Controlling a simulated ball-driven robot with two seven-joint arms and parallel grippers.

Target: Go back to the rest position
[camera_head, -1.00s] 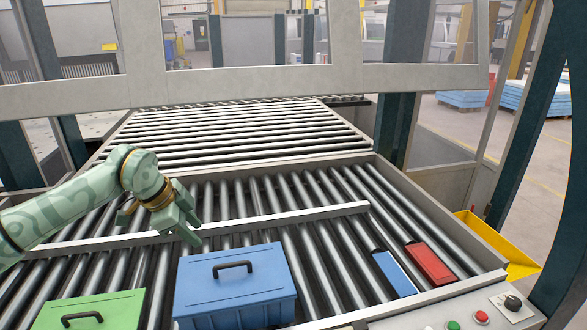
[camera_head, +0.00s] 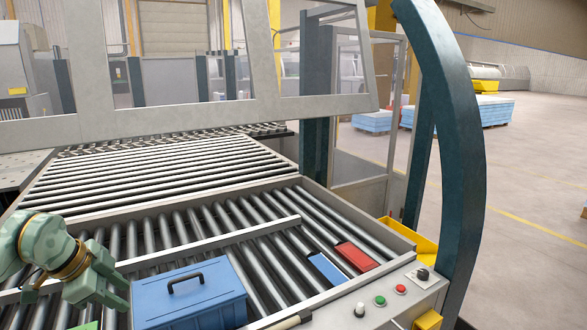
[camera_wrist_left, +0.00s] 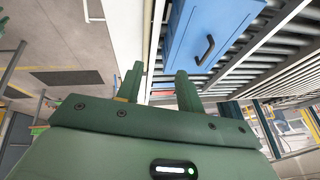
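My left gripper (camera_head: 112,296) is at the lower left of the head view, just left of the blue lidded box (camera_head: 205,305). In the left wrist view its two fingers (camera_wrist_left: 161,84) stand apart with nothing between them, so it is open and empty. The blue box, with a black handle, also shows beyond the fingers in the wrist view (camera_wrist_left: 190,38). My right gripper is not in view.
A roller conveyor (camera_head: 160,165) fills the left and middle. A small blue box (camera_head: 325,268) and a red box (camera_head: 355,256) lie at its right end, near a panel with buttons (camera_head: 380,300). A teal curved post (camera_head: 455,150) stands right; open floor lies beyond.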

